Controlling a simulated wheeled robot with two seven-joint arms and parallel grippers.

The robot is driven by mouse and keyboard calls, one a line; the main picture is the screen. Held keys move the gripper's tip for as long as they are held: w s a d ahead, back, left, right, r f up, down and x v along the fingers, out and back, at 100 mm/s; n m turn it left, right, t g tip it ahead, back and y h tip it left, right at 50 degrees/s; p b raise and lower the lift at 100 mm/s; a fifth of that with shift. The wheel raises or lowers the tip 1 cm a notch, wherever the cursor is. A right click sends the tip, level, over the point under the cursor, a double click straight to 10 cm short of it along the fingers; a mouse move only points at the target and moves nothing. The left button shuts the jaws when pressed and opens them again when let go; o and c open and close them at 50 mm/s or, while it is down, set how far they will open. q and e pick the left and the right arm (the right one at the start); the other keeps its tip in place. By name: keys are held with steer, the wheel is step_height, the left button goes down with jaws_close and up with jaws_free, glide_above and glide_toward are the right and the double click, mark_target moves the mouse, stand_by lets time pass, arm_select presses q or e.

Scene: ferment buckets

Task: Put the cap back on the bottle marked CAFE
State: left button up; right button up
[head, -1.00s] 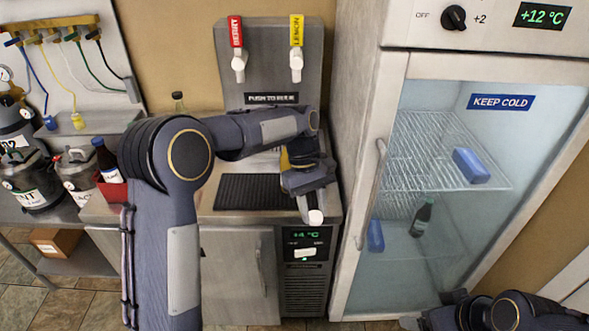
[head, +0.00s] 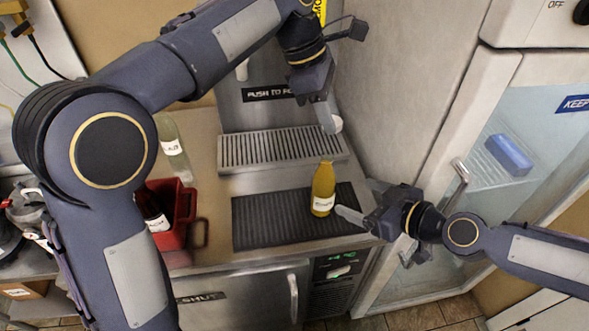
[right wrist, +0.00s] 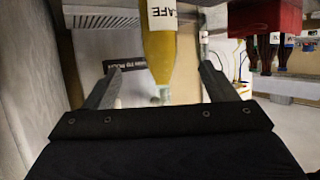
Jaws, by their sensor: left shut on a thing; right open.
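The yellow bottle (head: 323,190) stands upright on the black mat (head: 268,222), its white label partly readable. In the right wrist view the label reads CAFE (right wrist: 162,12), with the image upside down. Its top shows no cap. My left gripper (head: 331,118) is raised above and behind the bottle, shut on a small white cap (head: 337,124), mostly hidden by the fingers. My right gripper (head: 362,212) is open, just right of the bottle. In the right wrist view the open fingers (right wrist: 161,75) frame the bottle; I cannot tell whether they touch it.
A drip tray (head: 282,149) lies behind the mat under the taps. On the left are a red crate (head: 184,205) with a dark bottle (head: 152,210) and a clear bottle (head: 172,145). The fridge handle (head: 459,178) is near my right arm.

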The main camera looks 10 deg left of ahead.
mark_target(319, 180)
arm_select(q)
steer(key=shift+w+a+r, duration=0.15)
steer(key=shift+w+a, duration=0.05)
arm_select(e)
steer(key=shift+w+a+r, duration=0.15)
steer(key=shift+w+a, duration=0.1)
steer(key=shift+w, duration=0.05)
arm_select(q)
steer(key=shift+s, duration=0.1)
arm_select(e)
steer(key=shift+s, duration=0.1)
steer(key=x, duration=1.2)
steer(key=c, duration=1.5)
arm_select(q)
steer(key=shift+f, duration=2.5)
